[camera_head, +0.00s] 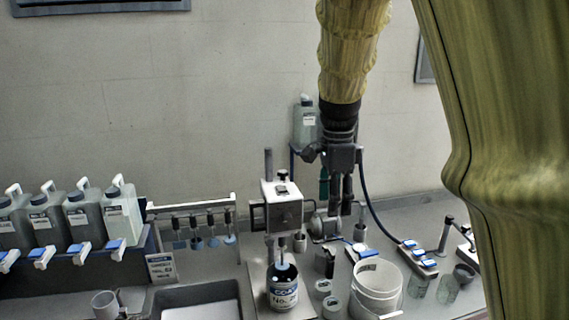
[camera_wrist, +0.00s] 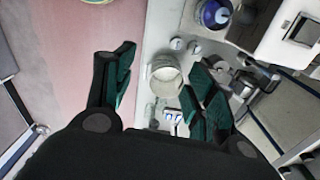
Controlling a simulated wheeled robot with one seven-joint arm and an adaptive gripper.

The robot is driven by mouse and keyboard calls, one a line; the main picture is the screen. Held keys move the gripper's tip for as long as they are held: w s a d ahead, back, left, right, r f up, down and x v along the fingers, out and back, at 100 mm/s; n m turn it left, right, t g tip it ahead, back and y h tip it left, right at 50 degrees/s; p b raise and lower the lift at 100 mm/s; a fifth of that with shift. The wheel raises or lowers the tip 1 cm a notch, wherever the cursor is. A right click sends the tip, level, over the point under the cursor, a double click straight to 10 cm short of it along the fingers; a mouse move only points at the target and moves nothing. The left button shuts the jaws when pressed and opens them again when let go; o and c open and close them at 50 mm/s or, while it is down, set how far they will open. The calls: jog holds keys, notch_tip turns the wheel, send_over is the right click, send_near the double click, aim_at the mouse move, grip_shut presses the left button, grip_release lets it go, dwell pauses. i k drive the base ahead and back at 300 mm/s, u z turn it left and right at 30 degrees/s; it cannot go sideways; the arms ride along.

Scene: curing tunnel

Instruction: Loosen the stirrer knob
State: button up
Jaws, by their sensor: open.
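The stirrer (camera_head: 283,208) is a grey box-shaped head on an upright post, with its shaft running down into a dark labelled bottle (camera_head: 283,288). A small dark cap-like part (camera_head: 283,175) shows on top of the head and a dark block at its left side; I cannot tell which is the knob. My gripper (camera_head: 341,205) points down to the right of the stirrer head, apart from it. In the wrist view my gripper (camera_wrist: 163,63) is open with nothing between its fingers. The pale stirrer housing (camera_wrist: 290,38) is at the upper right there.
A white bucket (camera_head: 377,290) stands right of the bottle, with small cups nearby. Several jerrycans (camera_head: 122,212) line the left. A grey tray (camera_head: 200,297) lies at the front. A power strip (camera_head: 415,258) and blue cable are at the right. The wall is behind the bench.

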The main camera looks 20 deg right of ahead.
aim_at(282, 173)
jog(key=i, duration=1.25)
